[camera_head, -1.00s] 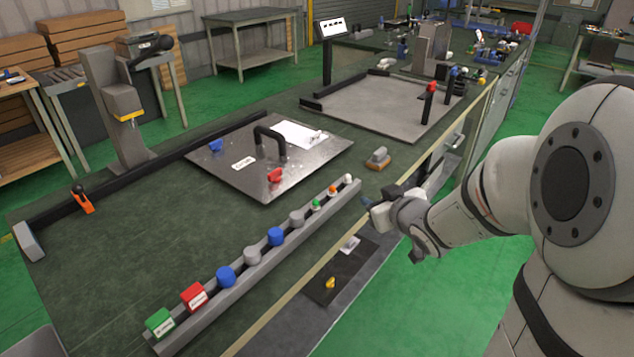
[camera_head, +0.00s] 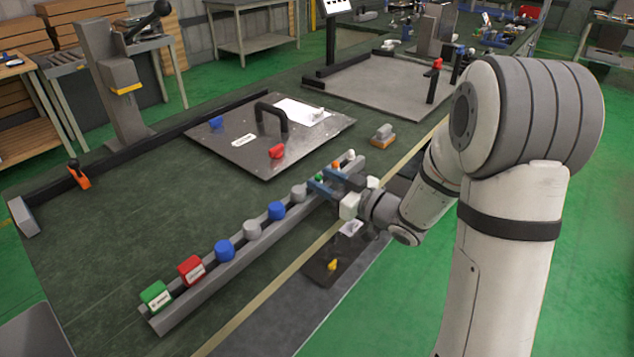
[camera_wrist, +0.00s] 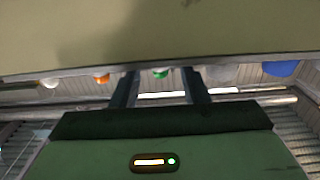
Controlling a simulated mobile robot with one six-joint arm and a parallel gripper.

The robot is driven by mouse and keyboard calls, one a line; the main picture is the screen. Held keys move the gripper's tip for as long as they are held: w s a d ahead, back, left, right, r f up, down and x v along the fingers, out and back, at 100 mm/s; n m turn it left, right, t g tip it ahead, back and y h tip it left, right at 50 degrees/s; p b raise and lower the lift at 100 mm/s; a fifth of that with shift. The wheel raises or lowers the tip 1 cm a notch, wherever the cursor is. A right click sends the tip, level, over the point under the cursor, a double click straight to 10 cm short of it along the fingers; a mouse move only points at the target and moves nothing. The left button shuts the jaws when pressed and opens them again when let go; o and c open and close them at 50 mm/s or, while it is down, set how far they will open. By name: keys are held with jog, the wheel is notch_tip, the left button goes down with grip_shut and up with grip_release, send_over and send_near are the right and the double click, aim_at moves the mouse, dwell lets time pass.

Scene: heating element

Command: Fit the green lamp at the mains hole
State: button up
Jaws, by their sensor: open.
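The green lamp (camera_head: 320,177) sits in the long grey rail, in a row with other coloured parts. In the wrist view the green lamp (camera_wrist: 160,73) shows between my two fingers, with a gap on either side. My gripper (camera_head: 326,180) is open at the rail, its blue fingers pointing to the lamp; it also shows in the wrist view (camera_wrist: 161,90). The grey plate (camera_head: 235,158) with a black handle lies beyond the rail. I cannot make out which place is the mains hole.
In the rail, an orange part (camera_head: 336,165) and a white part (camera_head: 350,155) stand close beyond my gripper. A grey cylinder (camera_head: 299,191) and a blue cylinder (camera_head: 277,210) are on the near side.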

jog(key=shift+x, duration=1.05)
grip_shut()
